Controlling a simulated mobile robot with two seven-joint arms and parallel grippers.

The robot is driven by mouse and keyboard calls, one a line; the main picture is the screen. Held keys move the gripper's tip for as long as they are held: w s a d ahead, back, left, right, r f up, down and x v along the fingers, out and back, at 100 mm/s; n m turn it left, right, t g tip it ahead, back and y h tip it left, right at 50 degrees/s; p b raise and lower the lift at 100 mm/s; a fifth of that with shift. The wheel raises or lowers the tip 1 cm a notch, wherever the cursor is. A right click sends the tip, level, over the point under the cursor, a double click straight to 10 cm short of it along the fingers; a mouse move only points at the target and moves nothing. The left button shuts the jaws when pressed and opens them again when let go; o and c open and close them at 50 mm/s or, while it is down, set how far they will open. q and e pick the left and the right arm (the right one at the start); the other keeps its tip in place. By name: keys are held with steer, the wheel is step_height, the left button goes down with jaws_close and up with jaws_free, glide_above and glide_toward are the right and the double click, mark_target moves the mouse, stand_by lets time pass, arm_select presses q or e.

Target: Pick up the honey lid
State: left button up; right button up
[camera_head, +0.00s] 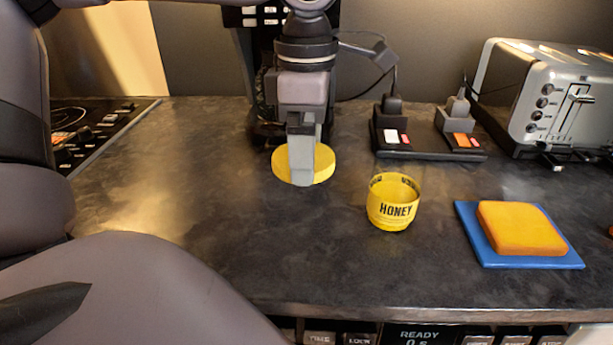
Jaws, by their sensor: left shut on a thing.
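The yellow round honey lid (323,164) is at the middle of the dark counter. My left gripper (303,178) points down from above and is shut on the lid. The fingers hide part of the lid, and I cannot tell whether it touches the counter. The yellow honey jar (392,203), open at the top and marked HONEY, stands upright to the right of the lid and nearer the front edge. My right gripper is not in view.
An orange-yellow slice (522,228) lies on a blue square plate (483,241) at the right. A silver toaster (550,100) and a black power strip (430,151) with plugs stand behind. A cooktop (100,125) is at the left.

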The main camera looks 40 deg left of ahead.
arm_select(q)
step_height(320, 180, up, 19)
steer(key=p, duration=0.3)
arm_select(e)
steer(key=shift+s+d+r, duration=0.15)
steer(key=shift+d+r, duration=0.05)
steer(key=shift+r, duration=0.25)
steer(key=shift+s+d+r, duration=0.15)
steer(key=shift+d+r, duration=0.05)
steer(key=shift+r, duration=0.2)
